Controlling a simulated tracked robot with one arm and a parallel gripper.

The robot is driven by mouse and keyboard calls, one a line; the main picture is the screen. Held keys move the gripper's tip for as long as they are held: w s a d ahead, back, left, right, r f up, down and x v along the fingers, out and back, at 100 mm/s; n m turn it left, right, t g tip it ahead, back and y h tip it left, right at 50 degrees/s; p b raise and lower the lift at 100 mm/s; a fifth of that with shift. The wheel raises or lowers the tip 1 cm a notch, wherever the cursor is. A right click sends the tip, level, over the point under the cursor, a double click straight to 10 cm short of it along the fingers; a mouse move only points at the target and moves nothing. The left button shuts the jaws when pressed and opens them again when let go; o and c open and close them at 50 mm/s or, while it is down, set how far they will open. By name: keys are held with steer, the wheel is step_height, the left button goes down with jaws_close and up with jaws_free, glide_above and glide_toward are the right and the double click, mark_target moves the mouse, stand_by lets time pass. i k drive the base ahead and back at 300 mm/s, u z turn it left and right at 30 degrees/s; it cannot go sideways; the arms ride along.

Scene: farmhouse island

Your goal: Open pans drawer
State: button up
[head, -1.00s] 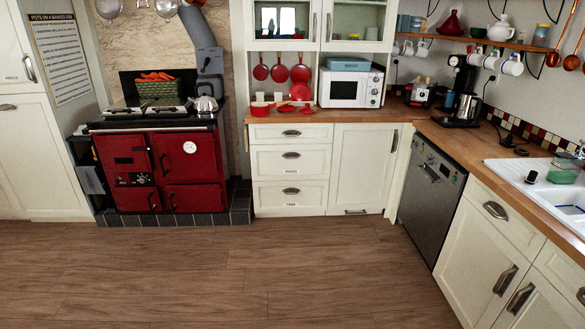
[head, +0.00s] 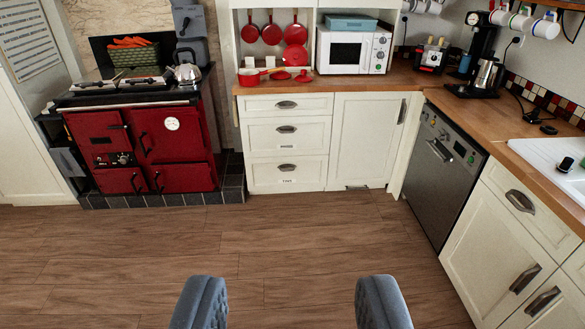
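A stack of cream drawers stands under the wooden counter at the back. The top drawer (head: 262,106), middle drawer (head: 262,137) and bottom drawer (head: 262,174) are all shut. Each has a dark metal cup handle, seen as the top handle (head: 286,105), middle handle (head: 286,129) and bottom handle (head: 287,168). Small labels show on the middle and bottom drawers, too small to read surely. My gripper (head: 292,302) is open and empty at the bottom of the head view. Its two grey fingers are wide apart, nearer the camera than the drawers and touching nothing.
A red range cooker (head: 146,149) with a dark tiled base stands left of the drawers. A cream cupboard door (head: 363,138) and a grey dishwasher (head: 439,178) are to the right. Red pans (head: 271,35) and a microwave (head: 352,50) are above. The wooden floor (head: 290,235) ahead is clear.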

mark_target(298, 135)
steer(key=z, duration=0.05)
steer(key=i, duration=3.8)
steer(key=u, duration=0.2)
